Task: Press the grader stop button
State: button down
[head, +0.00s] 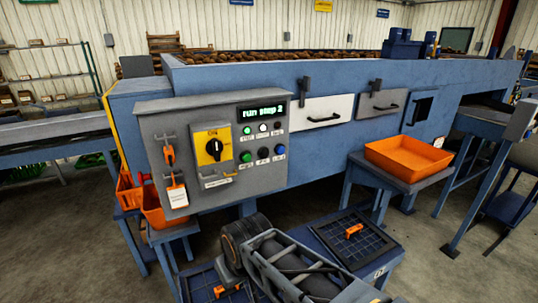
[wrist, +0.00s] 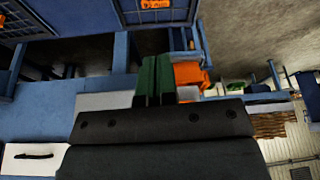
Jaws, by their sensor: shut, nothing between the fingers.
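The grey control panel (head: 212,185) is on the front left of the blue grader. Its display (head: 262,110) reads "run step 2". In the head view my arm is low in front, and I cannot make out the fingertips.
A yellow rotary switch (head: 213,146) and orange tags (head: 177,193) are on the panel's left. An orange tray (head: 408,157) stands on a blue stand at right. A blue table with dark grid mats (head: 340,245) is below. The space before the panel looks clear.

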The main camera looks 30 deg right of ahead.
aim_at(264, 154)
jog(key=w+d+r+m+t+y, duration=0.25)
jog(key=w+d+r+m, duration=0.25)
jog(key=w+d+m, duration=0.5)
jog(key=w+d+r+m+t, duration=0.1)
jog(key=w+d, duration=0.3)
jog(key=d, duration=0.4)
jog(key=w+d+r+m+t, duration=0.1)
jog(key=w+d+r+t, duration=0.1)
jog(key=w+d, duration=0.3)
jog(key=d, duration=0.3)
jog(key=shift+m+p, duration=0.3)
jog(key=shift+p, duration=0.05)
jog(key=shift+w, duration=0.1)
jog(key=shift+w+d+p, duration=0.2)
jog(key=shift+w+p, duration=0.65)
jog(key=shift+w, duration=0.6)
jog(key=shift+w+d+p, duration=0.2)
jog(key=shift+w+p, duration=0.7)
jog(key=shift+w, duration=0.5)
jog(key=shift+w+d+p, duration=0.2)
jog(key=shift+w+p, duration=0.65)
jog(key=shift+w, duration=0.6)
